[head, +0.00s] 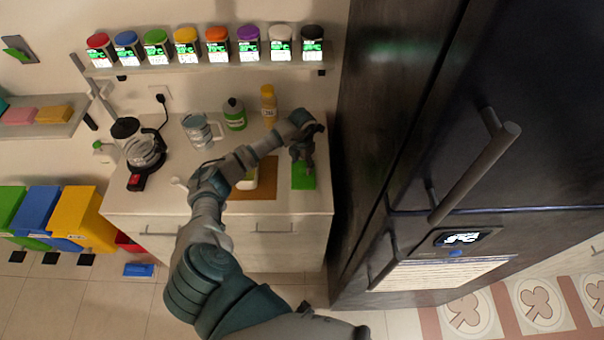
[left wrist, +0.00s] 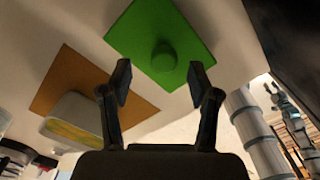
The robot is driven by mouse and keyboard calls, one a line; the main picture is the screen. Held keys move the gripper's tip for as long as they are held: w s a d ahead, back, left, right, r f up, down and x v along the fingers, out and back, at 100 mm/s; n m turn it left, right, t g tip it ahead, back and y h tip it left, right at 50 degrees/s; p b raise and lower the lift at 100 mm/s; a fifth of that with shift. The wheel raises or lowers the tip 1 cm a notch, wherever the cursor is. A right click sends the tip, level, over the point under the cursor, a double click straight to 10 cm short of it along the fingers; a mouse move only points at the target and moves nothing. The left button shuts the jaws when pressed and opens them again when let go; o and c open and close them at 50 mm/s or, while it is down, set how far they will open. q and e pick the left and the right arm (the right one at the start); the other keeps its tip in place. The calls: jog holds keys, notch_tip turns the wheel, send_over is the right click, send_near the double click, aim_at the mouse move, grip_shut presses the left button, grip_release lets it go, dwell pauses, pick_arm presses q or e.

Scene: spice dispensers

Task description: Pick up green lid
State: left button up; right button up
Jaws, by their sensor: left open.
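The green lid (head: 303,176) is a flat green square on the counter's right end, partly hidden behind my left gripper in the head view. In the left wrist view the green lid (left wrist: 160,45) shows a round knob at its middle. My left gripper (head: 305,160) is over the lid, pointing down at it. In the left wrist view the fingers of my left gripper (left wrist: 160,78) are apart with nothing between them. The knob lies beyond the fingertips, roughly midway between them. My right gripper is not seen in the head view.
A brown square (head: 262,185) with a white container (head: 247,180) lies left of the lid. A yellow bottle (head: 268,104), green bottle (head: 234,114), glass jug (head: 198,130) and coffee maker (head: 142,150) stand on the counter. A dark fridge (head: 385,110) closes off the right side.

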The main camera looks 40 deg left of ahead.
aim_at(303, 169)
pick_arm(q)
jog(key=f, duration=0.3)
jog(key=shift+w+d+f, duration=0.1)
jog(key=shift+d+f, duration=0.2)
jog(key=shift+d, duration=0.05)
jog(key=shift+a, duration=0.2)
grip_shut()
jog(key=shift+d+r, duration=0.1)
